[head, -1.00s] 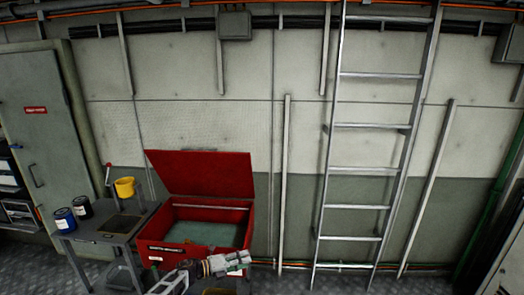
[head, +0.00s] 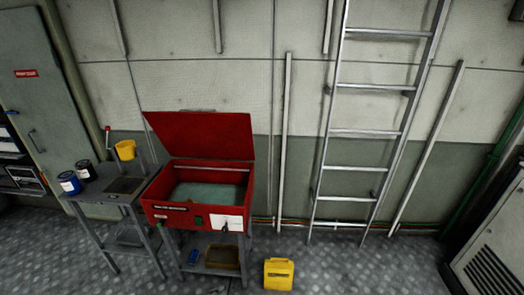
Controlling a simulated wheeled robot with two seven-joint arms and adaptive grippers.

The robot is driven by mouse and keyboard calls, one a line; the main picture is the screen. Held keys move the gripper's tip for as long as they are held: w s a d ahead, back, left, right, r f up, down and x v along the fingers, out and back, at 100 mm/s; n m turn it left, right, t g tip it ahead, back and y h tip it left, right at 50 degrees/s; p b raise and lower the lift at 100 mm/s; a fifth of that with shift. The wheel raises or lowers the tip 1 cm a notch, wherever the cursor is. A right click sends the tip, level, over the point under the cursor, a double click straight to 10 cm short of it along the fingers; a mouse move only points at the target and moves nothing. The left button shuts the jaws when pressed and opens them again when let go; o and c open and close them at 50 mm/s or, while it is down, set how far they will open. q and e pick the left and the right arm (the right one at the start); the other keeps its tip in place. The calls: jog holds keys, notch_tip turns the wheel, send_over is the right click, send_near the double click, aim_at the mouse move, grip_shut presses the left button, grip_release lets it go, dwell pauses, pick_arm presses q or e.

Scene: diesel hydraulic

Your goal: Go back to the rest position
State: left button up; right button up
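Neither of my grippers shows in the head view now. A red parts washer (head: 153,213) with its lid (head: 202,136) raised stands against the wall. Its basin (head: 210,193) holds pale greenish liquid or a flat pale surface; I cannot tell which. A white label and small green parts are on its front.
A grey side table (head: 97,197) at the left bears a yellow cup (head: 125,149), a blue can (head: 69,183) and a black can (head: 86,170). A yellow container (head: 279,273) stands on the floor. A ladder (head: 366,168) leans at the wall. A grey cabinet (head: 492,245) is at right.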

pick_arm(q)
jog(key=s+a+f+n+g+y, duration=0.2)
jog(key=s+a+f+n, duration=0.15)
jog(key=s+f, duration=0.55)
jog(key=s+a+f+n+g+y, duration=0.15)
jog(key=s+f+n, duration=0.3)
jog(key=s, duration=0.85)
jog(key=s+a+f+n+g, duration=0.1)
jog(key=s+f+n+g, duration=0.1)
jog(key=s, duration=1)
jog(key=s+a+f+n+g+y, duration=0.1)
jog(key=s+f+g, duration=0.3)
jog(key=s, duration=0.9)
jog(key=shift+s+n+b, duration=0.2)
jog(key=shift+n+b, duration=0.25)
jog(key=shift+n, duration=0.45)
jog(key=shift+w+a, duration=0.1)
